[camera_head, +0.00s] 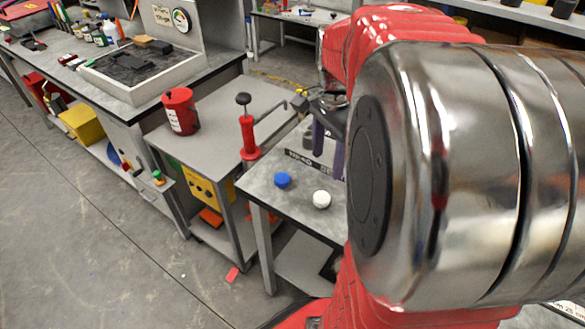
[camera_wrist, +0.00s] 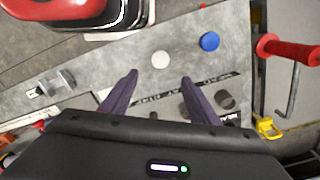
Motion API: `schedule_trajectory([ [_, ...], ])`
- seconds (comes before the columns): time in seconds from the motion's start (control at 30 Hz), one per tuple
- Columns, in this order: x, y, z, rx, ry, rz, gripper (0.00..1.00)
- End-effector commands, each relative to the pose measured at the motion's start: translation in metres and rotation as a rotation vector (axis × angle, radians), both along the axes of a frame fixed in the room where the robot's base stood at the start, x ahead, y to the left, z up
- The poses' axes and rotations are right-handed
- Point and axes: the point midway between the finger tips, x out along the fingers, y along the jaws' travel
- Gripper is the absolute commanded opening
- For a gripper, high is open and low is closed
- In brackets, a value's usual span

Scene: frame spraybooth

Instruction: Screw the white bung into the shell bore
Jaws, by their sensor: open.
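The white bung (camera_head: 321,199) stands on the grey table (camera_head: 262,186) near its front edge, beside a blue cap (camera_head: 282,180). In the wrist view, the white bung (camera_wrist: 161,60) lies just beyond the gap between my fingertips, with the blue cap (camera_wrist: 209,41) to its right. My gripper (camera_wrist: 160,76) has two purple fingers spread apart with nothing between them. In the head view the fingers are behind the bung, partly hidden by my arm. A small grey fixture (camera_wrist: 55,84) is at the left of the wrist view; I cannot tell whether it holds the shell.
A red-handled tool (camera_head: 249,135) and a red canister (camera_head: 180,111) stand on the neighbouring table. A workbench with a tray (camera_head: 150,90) is at the left.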

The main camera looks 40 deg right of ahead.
Motion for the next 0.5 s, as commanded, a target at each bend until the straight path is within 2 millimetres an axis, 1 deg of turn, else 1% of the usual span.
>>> schedule_trajectory([
  [0.4,0.0,0.001,-0.063,0.002,0.003,0.003,0.55],
  [0.5,0.0,0.001,-0.072,0.001,0.001,0.003,0.55],
])
